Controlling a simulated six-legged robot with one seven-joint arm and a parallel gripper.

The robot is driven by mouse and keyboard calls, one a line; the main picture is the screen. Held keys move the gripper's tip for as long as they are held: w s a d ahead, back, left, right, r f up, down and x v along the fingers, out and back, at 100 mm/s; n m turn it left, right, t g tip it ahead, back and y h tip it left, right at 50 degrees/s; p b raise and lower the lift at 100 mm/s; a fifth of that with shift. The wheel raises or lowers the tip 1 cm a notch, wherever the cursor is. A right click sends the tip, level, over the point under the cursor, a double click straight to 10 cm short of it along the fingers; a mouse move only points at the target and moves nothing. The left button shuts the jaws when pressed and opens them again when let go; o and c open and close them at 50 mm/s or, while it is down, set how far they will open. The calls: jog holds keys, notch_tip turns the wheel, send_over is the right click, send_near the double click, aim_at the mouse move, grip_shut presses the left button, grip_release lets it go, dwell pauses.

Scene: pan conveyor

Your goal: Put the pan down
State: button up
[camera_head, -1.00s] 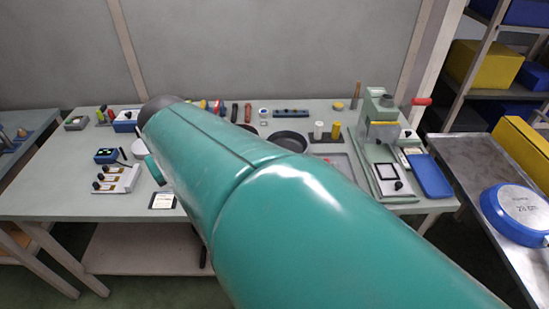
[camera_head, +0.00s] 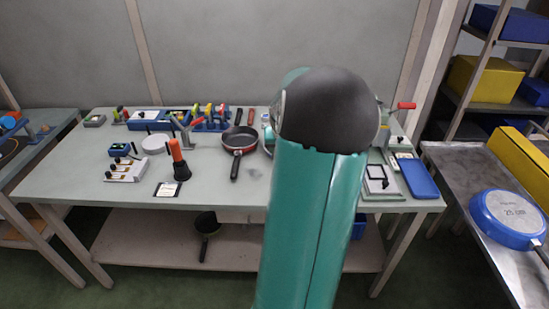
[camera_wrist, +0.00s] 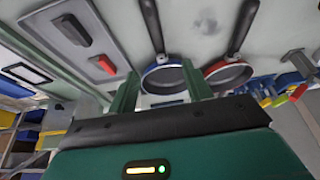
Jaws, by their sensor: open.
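A blue-rimmed pan (camera_wrist: 163,80) with a dark handle rests on the table surface in the wrist view. My gripper (camera_wrist: 159,72) is open, its two green fingers apart with this pan seen between them. I cannot tell how near the fingers are to it. In the head view my arm hides that pan and my gripper. A red pan (camera_head: 238,140) with a black handle lies on the table left of my arm; it also shows in the wrist view (camera_wrist: 229,76), right of the blue-rimmed pan.
A blue pan marked 25 cm (camera_head: 508,216) lies upside down on the metal cart at right. A dark pan (camera_head: 206,222) is on the lower shelf. An orange-and-black tool (camera_head: 180,160) stands at the table's front.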

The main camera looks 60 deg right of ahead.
jog(key=x, duration=1.3)
jog(key=shift+s+d+f, duration=0.1)
jog(key=shift+d+f, duration=0.15)
jog(key=shift+f, duration=0.05)
grip_shut()
